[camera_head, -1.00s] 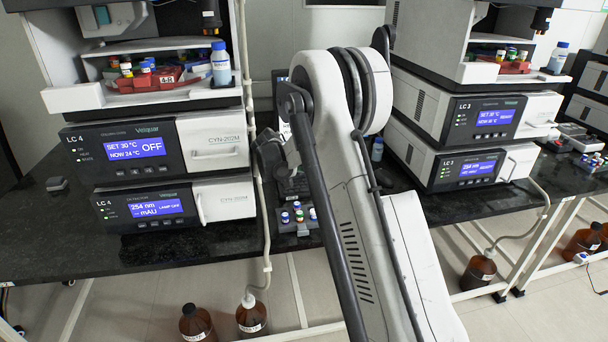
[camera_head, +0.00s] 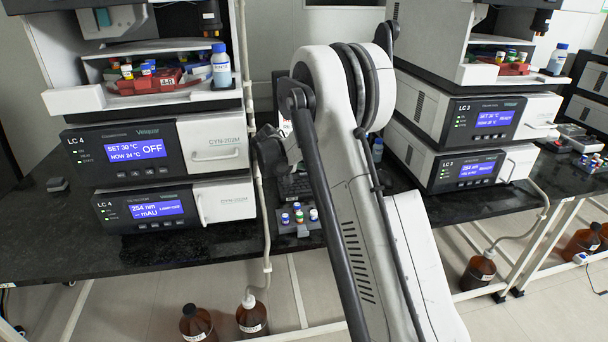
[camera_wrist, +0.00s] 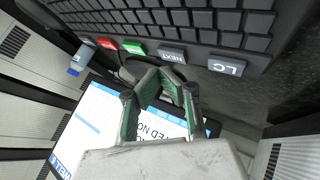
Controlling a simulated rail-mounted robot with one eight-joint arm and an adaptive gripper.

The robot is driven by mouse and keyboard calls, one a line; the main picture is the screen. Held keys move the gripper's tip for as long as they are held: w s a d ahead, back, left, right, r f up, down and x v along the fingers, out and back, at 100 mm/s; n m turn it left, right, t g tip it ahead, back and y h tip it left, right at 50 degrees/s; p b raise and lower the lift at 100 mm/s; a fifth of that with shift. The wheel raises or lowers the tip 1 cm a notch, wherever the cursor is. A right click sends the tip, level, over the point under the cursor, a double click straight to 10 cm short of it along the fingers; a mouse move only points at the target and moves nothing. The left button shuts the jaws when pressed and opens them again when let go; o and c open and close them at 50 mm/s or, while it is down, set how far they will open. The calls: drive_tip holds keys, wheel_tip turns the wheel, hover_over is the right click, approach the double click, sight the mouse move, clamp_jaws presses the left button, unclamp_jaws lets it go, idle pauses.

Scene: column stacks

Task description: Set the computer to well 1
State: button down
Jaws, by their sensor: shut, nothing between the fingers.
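The computer's screen (camera_wrist: 105,125) is in the lower left of the wrist view, white with a blue band; "WELL" and part of "NO" can be read, the rest is covered by my gripper. Its black keyboard (camera_wrist: 190,18) spans the top. Along its edge are a red key (camera_wrist: 107,43), a green key (camera_wrist: 133,48), a grey NEXT key (camera_wrist: 172,54) and a grey LC key (camera_wrist: 228,67). My gripper (camera_wrist: 166,77) is shut and empty, its tips appearing just below the NEXT key; contact cannot be told. In the head view my arm hides most of the computer.
The LC 4 stack (camera_head: 125,155) stands left and the LC 3 stack (camera_head: 480,118) right of my arm. Several vials sit in a small rack (camera_head: 298,228) at the bench's front. A pale tube (camera_head: 262,200) hangs beside the LC 4 stack. Brown bottles (camera_head: 252,318) stand below.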

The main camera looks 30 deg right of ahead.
sight(303, 174)
drive_tip(key=shift+r, duration=0.1)
drive_tip(key=shift+r+p, duration=1.05)
drive_tip(key=shift+r, duration=1.35)
drive_tip(key=s+a+r+n+t+y, duration=0.1)
drive_tip(key=s+a+r, duration=0.35)
drive_tip(key=s, duration=0.25)
drive_tip(key=s+a+r+y, duration=0.2)
drive_tip(key=s+a+r, duration=0.2)
drive_tip(key=s+r, duration=0.25)
drive_tip(key=s+a+r+n+t+y, duration=0.1)
drive_tip(key=s+a+r, duration=0.3)
drive_tip(key=s, duration=0.3)
drive_tip(key=s+a+f+y, duration=0.1)
drive_tip(key=s+a, duration=0.2)
drive_tip(key=s, duration=0.5)
drive_tip(key=s+a+f+n+y, duration=0.1)
drive_tip(key=s+a, duration=0.3)
drive_tip(key=s, duration=0.5)
drive_tip(key=s+a+f+t+y, duration=0.1)
drive_tip(key=s+a, duration=0.3)
drive_tip(key=s, duration=0.5)
drive_tip(key=shift+n+y, duration=0.4)
drive_tip(key=shift+y, duration=0.2)
drive_tip(key=shift+a, duration=0.1)
